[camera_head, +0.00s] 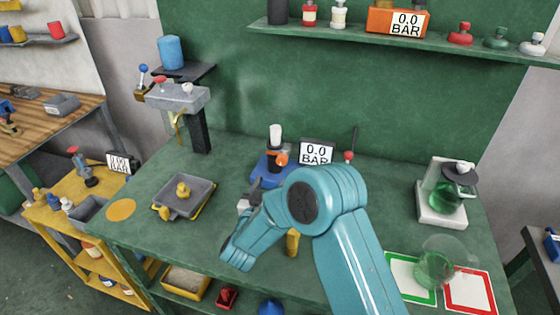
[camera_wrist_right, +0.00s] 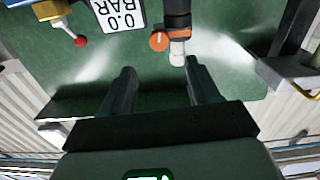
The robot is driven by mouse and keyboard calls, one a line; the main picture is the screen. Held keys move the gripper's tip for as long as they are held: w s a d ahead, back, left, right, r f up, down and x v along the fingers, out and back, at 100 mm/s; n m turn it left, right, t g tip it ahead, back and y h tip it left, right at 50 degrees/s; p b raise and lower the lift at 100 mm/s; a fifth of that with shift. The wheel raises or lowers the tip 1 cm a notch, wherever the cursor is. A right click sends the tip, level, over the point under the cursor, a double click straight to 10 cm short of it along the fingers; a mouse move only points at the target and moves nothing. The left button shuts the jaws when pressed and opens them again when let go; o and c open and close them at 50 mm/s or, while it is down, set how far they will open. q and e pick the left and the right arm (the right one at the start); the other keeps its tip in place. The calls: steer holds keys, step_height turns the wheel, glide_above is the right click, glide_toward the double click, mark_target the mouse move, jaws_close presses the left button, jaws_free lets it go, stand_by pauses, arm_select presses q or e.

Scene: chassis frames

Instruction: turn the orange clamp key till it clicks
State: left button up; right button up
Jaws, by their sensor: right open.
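The orange clamp key (camera_head: 282,158) sits on the side of an upright post with a white top (camera_head: 275,133) and a blue base (camera_head: 265,171), at the back of the green bench. In the right wrist view the orange key (camera_wrist_right: 158,41) is a round knob beside the dark post, just beyond my fingertips. My right gripper (camera_head: 255,191) is in front of the blue base, partly hidden by my teal arm. In the wrist view its two fingers (camera_wrist_right: 159,68) are apart with nothing between them. They do not appear to touch the key. My left gripper is not in view.
A 0.0 BAR display (camera_head: 317,152) and a red-knobbed lever (camera_head: 348,156) stand just right of the post. A grey tray (camera_head: 184,198) lies left. The bench's back right is clear.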

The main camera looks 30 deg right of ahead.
mark_target(282, 162)
steer(key=p+x, duration=0.2)
steer(key=x, duration=0.7)
steer(key=shift+w+d, duration=0.15)
steer(key=shift+d, duration=0.1)
steer(key=c, duration=1)
steer(key=shift+f+m+b, duration=0.2)
steer(key=shift+m+b, duration=0.1)
steer(key=shift+b, duration=0.55)
steer(key=shift+c, duration=0.2)
steer(key=m+b, duration=0.9)
steer(key=b, duration=0.7)
steer(key=shift+d+f+m, duration=0.1)
steer(key=shift+m, duration=0.2)
steer(key=shift+m+b, duration=0.9)
steer(key=shift+b, duration=0.2)
